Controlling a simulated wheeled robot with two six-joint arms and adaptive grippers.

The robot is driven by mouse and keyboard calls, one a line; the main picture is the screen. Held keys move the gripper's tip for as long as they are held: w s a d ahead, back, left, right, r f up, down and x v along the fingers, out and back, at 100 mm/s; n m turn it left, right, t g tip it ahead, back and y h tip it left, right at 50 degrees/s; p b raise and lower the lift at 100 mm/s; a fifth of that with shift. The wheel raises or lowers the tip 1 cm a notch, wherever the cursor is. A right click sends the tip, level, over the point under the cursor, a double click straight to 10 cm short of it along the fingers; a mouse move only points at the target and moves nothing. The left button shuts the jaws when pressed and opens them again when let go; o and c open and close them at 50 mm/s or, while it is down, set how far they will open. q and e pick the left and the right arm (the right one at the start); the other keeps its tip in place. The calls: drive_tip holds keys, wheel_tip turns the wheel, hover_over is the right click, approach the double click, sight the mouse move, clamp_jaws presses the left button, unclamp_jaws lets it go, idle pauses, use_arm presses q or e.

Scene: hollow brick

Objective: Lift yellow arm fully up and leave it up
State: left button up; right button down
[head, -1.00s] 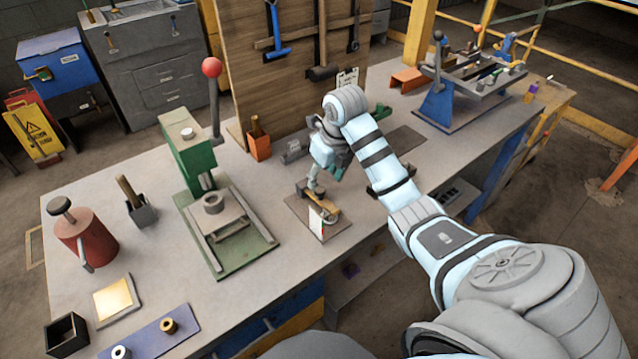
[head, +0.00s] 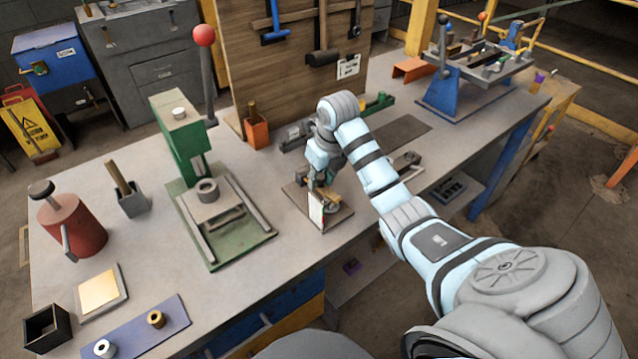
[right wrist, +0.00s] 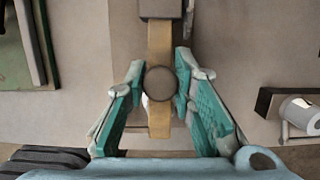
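The yellow arm (right wrist: 159,45) runs from a dark grey block (right wrist: 161,8) towards my wrist in the right wrist view, with a round dark knob (right wrist: 160,83) on it. In the head view the yellow arm (head: 333,194) is partly hidden by my gripper, above a brown base plate (head: 338,217). My right gripper (right wrist: 159,80) is open, one teal finger on each side of the arm and knob, with small gaps showing. It also shows in the head view (head: 322,182). My left gripper is not in view.
A white card (head: 316,209) stands at the base plate's front. A green press (head: 215,205) with a red-balled lever stands to the left. A blue vise-like fixture (head: 450,95) stands at the back right. Bench surface (head: 275,235) is clear between press and plate.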

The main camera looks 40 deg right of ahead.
idle(0.6)
drive_tip(key=shift+w+r+p, duration=0.45)
drive_tip(key=shift+r, duration=0.35)
drive_tip(key=shift+w+r, duration=0.1)
drive_tip(key=shift+w, duration=0.1)
drive_tip(key=shift+w+r+p, duration=0.35)
drive_tip(key=shift+w+r, duration=0.25)
drive_tip(key=shift+w, duration=0.15)
drive_tip(key=shift+w+r, duration=0.45)
drive_tip(key=shift+w, duration=0.5)
